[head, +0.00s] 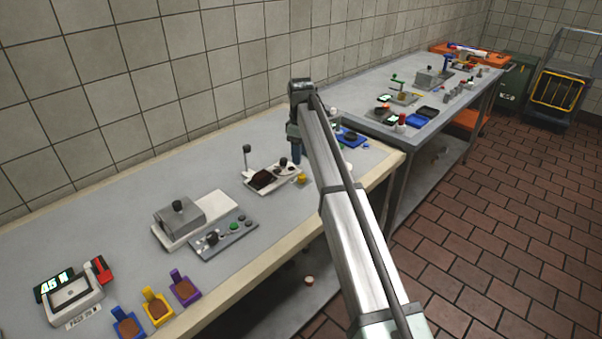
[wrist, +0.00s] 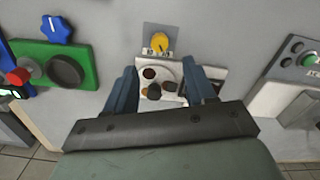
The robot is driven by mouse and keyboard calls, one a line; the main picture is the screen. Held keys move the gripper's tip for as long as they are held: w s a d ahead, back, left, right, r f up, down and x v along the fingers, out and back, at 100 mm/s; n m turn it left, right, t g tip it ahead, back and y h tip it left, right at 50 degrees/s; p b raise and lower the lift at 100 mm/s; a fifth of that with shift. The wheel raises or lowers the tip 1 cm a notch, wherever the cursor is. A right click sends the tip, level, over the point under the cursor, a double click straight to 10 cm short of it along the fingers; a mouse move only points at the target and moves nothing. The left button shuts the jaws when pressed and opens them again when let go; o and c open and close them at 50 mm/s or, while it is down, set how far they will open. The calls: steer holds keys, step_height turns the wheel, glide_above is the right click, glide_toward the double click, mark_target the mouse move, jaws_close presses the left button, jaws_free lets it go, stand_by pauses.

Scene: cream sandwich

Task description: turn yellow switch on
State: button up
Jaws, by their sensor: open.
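The yellow switch is a round knob (wrist: 161,42) on a small grey plate in the upper middle of the wrist view, with small labels below it. In the head view a small yellow knob (head: 301,178) shows at the front side of a white machine. My gripper (wrist: 160,80) is open and empty, with its two blue fingers spread. In the wrist view the knob lies beyond the fingertips, roughly centred between them and not touched. In the head view my gripper (head: 296,157) points down above the machine's right end. The knob's exact setting is too small to tell.
The white machine (wrist: 164,72) with round brown parts lies between my fingers. A green panel (wrist: 35,55) with a blue knob is at left in the wrist view, and a grey panel (wrist: 297,58) at right. A black lever (head: 247,158) stands behind the machine.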

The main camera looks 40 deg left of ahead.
mark_target(302, 175)
step_height(302, 175, down, 8)
steer(key=shift+f, duration=0.25)
steer(key=shift+c, duration=0.3)
jaws_close()
stand_by(0.3)
steer(key=shift+m, duration=0.4)
steer(key=m, duration=0.5)
steer(key=shift+w+m, duration=0.1)
steer(key=shift+m, duration=0.2)
steer(key=m, duration=0.5)
steer(key=shift+m, duration=0.4)
